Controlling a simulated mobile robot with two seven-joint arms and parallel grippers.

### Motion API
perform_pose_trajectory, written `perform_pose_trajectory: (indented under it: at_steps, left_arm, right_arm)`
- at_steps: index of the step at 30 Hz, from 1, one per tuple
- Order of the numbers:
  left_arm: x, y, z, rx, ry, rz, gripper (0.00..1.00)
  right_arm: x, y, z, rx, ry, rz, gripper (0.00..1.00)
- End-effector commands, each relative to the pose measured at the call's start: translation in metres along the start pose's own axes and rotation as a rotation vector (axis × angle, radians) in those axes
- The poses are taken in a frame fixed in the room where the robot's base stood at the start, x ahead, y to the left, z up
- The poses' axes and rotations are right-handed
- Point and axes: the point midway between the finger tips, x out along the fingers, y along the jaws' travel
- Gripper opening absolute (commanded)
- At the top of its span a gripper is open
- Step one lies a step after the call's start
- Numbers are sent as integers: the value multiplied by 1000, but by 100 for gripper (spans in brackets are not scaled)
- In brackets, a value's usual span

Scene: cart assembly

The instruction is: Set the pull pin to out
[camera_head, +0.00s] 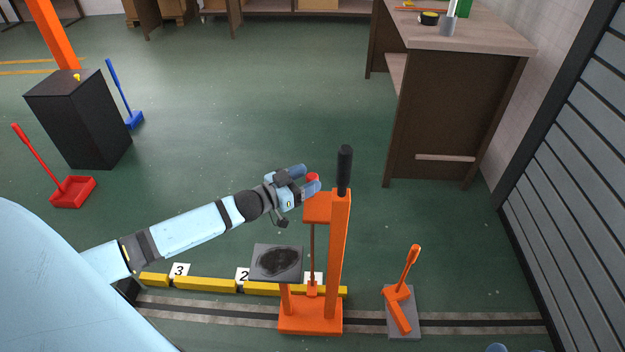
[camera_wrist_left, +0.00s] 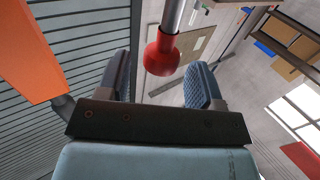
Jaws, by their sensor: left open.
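The pull pin has a red knob (camera_wrist_left: 163,57) on a silver rod in the left wrist view. The knob also shows small in the head view (camera_head: 313,177), beside the top of the orange post (camera_head: 338,250). My left gripper (camera_head: 307,178) is open at the knob, with one finger on each side of it. In the left wrist view the gripper (camera_wrist_left: 158,85) shows a gap between the knob and each blue finger pad. The fingers partly hide the pin in the head view. Blue tips at the bottom right edge may be my right gripper, mostly cut off.
The orange post has a black handle (camera_head: 344,170) on top and a grey plate (camera_head: 276,263) at its left. An orange lever (camera_head: 405,290) stands to the right. A yellow numbered rail (camera_head: 205,284) runs behind the floor track. A workbench (camera_head: 455,120) stands behind right.

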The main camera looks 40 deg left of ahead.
Motion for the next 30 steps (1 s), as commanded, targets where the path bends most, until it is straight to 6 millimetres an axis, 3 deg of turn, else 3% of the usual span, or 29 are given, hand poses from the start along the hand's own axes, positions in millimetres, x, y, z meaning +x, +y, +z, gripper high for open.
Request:
perform_pose_trajectory:
  at_steps: [6, 15, 16, 24, 29, 30]
  left_arm:
    - [19, 0, 1, 0, -1, 0, 60]
    - [22, 0, 0, -1, -1, 0, 60]
    - [22, 0, 0, -1, -1, 0, 58]
    - [21, 0, 0, 0, -1, 0, 0]
    - [21, 0, -5, 0, -1, 0, 0]
    - [21, 0, -10, 0, -1, 0, 0]
  right_arm:
    - [1, -3, -9, 5, 47, -15, 57]
    - [3, -4, -13, 2, 61, -22, 57]
    - [3, -4, -13, 2, 61, -22, 57]
    - [2, -5, -12, 4, 56, -22, 57]
    - [2, -6, -16, 1, 48, -19, 57]
    - [0, -2, -10, 1, 9, -3, 57]
